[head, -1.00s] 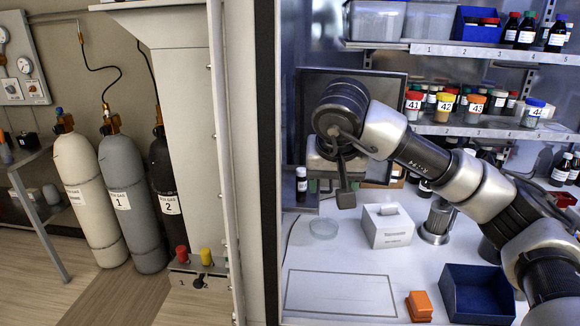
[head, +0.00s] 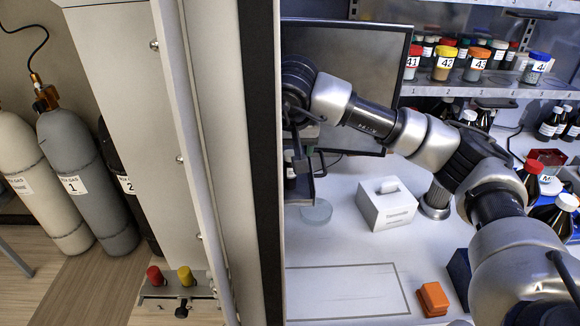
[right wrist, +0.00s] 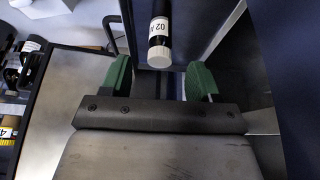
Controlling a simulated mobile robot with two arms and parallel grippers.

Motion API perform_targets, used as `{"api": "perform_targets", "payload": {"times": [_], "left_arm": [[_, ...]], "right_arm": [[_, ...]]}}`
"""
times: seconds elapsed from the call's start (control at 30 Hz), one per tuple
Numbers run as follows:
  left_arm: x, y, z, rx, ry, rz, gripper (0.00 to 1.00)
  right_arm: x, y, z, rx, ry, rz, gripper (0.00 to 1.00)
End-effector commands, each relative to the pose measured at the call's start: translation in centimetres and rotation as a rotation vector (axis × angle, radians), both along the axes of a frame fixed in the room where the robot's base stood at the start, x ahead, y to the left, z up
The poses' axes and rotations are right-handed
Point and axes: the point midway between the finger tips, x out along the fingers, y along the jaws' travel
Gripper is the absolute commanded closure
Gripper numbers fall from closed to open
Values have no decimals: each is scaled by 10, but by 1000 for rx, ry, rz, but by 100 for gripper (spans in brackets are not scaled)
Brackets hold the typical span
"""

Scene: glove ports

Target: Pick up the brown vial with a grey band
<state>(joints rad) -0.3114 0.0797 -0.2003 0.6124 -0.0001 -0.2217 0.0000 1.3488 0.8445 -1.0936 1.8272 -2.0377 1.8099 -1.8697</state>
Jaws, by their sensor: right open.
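In the right wrist view a small dark vial (right wrist: 159,27) with a white printed label and a pale cap (right wrist: 159,56) lies just beyond my right gripper (right wrist: 160,80). Its cap end points towards the gap between the two green-padded fingers, which are apart and empty. I cannot make out a grey band on it. In the head view my right gripper (head: 303,165) hangs at the left side of the bench, in front of the dark screen, and largely covers that spot. My left gripper is not in view.
A white box (head: 387,207) and a round clear dish (head: 316,212) stand near my right gripper. An orange block (head: 432,299) lies in front. Shelves with several coloured-cap jars (head: 445,62) are behind. The cabinet's dark edge (head: 264,160) is close on the left.

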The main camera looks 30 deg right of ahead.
Motion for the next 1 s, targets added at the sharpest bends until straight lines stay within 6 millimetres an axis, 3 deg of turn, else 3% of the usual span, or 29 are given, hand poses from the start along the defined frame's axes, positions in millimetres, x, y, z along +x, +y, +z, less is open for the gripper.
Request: {"api": "perform_targets", "payload": {"times": [0.23,0.4,0.63,1.0], "left_arm": [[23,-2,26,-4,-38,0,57],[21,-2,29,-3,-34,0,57],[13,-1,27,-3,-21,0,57],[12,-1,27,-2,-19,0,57]], "right_arm": [[14,-8,-27,-1,6,-1,39],[19,-10,-44,0,2,0,39],[20,-10,-46,0,1,1,39],[20,-10,-46,0,1,1,91]]}}
